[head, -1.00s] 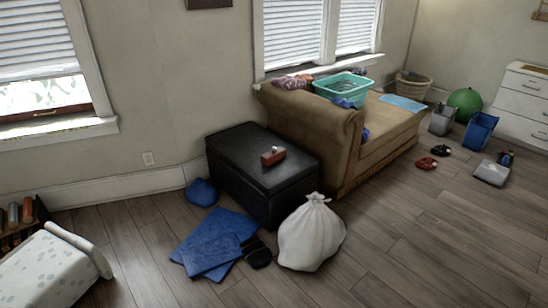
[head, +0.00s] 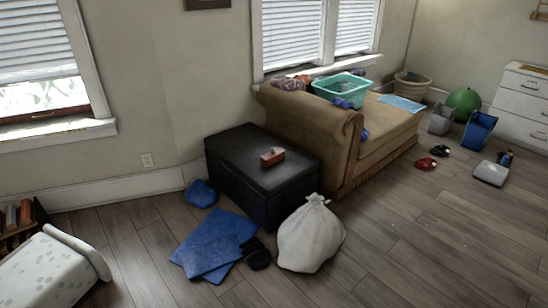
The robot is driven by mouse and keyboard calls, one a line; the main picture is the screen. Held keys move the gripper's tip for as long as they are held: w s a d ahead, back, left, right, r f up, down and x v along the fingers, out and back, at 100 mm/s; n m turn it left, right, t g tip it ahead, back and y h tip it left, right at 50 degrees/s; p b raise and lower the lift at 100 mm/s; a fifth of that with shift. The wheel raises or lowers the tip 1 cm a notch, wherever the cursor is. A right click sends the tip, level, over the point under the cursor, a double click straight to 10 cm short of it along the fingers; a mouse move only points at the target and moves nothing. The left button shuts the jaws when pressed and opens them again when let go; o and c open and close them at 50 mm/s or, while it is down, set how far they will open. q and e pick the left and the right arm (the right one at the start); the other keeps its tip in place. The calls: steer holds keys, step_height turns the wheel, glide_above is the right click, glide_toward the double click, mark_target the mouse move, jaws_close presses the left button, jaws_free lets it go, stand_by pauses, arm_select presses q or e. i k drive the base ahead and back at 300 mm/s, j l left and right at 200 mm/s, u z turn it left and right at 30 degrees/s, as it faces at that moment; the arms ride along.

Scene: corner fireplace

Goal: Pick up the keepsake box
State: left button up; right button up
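A small red-brown box with a pale part on its front (head: 272,157) lies on top of a black trunk (head: 240,149); it looks like the keepsake box, though it is too small to be sure. It sits near the middle of the trunk's lid, with clear lid around it. Neither of my grippers shows in the head view.
A tied white sack (head: 310,236) stands against the trunk's front right. Blue mats (head: 214,243), dark slippers (head: 256,253) and a blue bundle (head: 201,194) lie before it. A brown chaise (head: 310,127) carries a teal basket (head: 342,88).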

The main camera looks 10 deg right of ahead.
mark_target(267, 160)
steer(key=i+j+z, duration=0.15)
steer(key=i, duration=0.4)
steer(key=i+j+z, duration=0.15)
steer(key=i, duration=0.35)
steer(key=i+j+z, duration=0.1)
steer(key=i+j, duration=0.2)
steer(key=i, duration=0.25)
